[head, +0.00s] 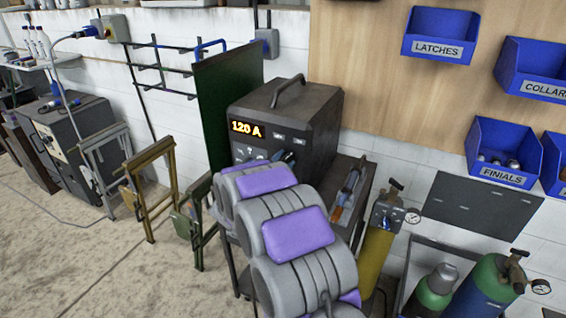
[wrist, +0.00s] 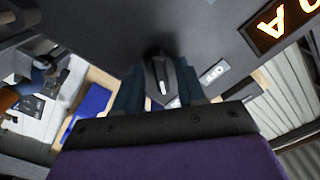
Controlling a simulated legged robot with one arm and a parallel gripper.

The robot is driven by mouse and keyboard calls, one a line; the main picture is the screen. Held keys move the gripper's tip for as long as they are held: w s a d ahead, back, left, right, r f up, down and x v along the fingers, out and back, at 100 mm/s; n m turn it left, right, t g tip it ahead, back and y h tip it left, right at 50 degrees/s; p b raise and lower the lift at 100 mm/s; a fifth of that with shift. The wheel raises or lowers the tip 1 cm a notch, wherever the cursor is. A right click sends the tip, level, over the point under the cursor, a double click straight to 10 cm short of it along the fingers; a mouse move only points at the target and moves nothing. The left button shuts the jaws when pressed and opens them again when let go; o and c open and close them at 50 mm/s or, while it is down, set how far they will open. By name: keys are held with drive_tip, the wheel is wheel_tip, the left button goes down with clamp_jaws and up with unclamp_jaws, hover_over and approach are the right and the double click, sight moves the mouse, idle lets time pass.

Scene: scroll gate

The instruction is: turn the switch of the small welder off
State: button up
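The small welder (head: 315,112) is a dark box with a top handle and a lit orange display (head: 246,129) reading 120 A. Its front panel fills the top of the wrist view, where part of the lit display (wrist: 279,22) also shows. A dark switch knob (wrist: 160,72) with a pale mark sits on that panel. My gripper (wrist: 160,90) has one dark finger on each side of the knob, seemingly open around it; firm contact is not visible. In the head view my arm hides most of the lower panel and my gripper (head: 287,158).
A green screen (head: 228,100) stands left of the welder. A grey tray with tools (head: 349,190) and a yellow cylinder (head: 375,255) stand to its right. Blue wall bins (head: 438,34) hang at the upper right. A larger grey machine (head: 72,140) stands far left.

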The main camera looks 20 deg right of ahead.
clamp_jaws()
